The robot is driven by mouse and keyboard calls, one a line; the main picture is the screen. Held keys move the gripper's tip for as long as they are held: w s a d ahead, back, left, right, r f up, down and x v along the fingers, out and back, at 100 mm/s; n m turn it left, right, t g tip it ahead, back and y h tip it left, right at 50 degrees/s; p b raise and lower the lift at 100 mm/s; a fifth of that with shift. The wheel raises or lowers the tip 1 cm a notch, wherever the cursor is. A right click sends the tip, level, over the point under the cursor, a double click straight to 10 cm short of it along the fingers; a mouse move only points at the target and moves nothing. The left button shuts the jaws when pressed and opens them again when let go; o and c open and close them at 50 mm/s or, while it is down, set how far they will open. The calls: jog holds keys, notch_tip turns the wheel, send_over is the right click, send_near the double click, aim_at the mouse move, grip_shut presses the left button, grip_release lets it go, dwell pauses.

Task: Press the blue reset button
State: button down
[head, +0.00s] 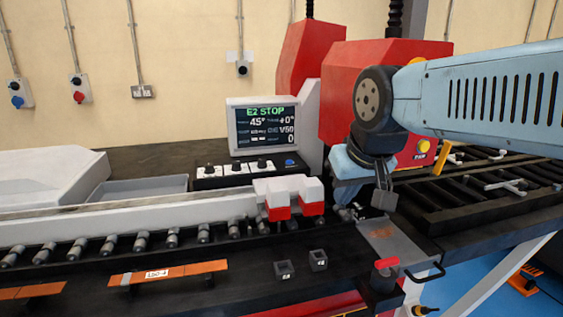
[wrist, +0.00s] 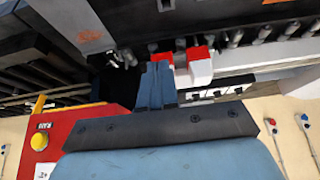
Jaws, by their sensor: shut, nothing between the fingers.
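The blue reset button (head: 290,162) is a small blue cap at the right end of a black control panel (head: 225,176) below the screen. My gripper (head: 347,192) is to the right of the panel, beside the red machine housing, clearly apart from the button. In the wrist view my gripper (wrist: 158,68) shows two blue fingers closed together with nothing between them. Part of the panel (wrist: 210,95) seems to show beyond the fingers there, but I cannot make out the button in that view.
The screen (head: 265,127) reads "E2 STOP". Red-and-white blocks (head: 290,197) stand on the roller bed in front of the panel. A yellow button (head: 423,146) is on the red housing. A grey tray (head: 398,245) lies below my gripper.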

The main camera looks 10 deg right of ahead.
jog(key=w+r+m+t+y, duration=0.1)
jog(key=w+r+m+t, duration=0.2)
jog(key=w, duration=1.3)
jog(key=r+m, duration=0.1)
jog(key=m, duration=0.4)
send_over(291, 162)
jog(key=shift+t, duration=0.3)
jog(key=shift+f, duration=4.4)
jog(key=shift+f, duration=0.8)
jog(key=shift+r, duration=0.9)
jog(key=shift+r, duration=2.5)
